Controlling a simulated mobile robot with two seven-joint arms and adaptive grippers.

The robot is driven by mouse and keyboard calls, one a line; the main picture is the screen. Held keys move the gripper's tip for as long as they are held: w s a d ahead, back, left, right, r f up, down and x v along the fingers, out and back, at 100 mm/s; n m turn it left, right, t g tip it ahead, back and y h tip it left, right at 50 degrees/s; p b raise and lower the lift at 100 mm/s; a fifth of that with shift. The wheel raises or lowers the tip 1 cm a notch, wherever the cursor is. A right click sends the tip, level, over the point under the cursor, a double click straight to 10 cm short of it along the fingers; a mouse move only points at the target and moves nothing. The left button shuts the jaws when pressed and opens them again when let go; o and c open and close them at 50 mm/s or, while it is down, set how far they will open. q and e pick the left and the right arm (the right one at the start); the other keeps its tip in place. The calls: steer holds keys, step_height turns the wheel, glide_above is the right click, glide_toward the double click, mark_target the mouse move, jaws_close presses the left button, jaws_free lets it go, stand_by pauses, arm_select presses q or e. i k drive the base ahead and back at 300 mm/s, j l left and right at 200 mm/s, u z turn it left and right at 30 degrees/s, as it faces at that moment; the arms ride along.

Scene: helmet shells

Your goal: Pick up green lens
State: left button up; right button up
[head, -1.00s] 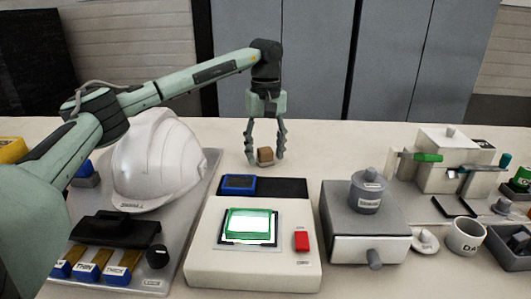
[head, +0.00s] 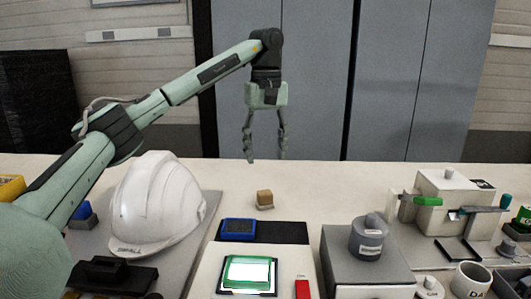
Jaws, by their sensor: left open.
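A green-edged lens (head: 249,272) lies on the lit white panel of the light box (head: 205,270), at the bottom middle of the head view. My left gripper (head: 265,158) hangs fingers-down behind the light box, beyond the lens and well apart from it. Its two fingers are spread with nothing between them. A small brown block (head: 264,199) sits on the table below the fingertips, clear of them. My right gripper is not in view.
A white helmet (head: 155,208) stands on a grey board at left. A blue pad (head: 238,229) lies behind the lens. A red switch (head: 302,289) is beside it. A grey box (head: 350,270) bears a lidded pot (head: 369,237). A green-handled fixture (head: 440,200) stands at right.

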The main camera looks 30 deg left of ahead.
mark_target(242, 271)
steer(key=k+l, duration=1.15)
steer(key=k, duration=0.15)
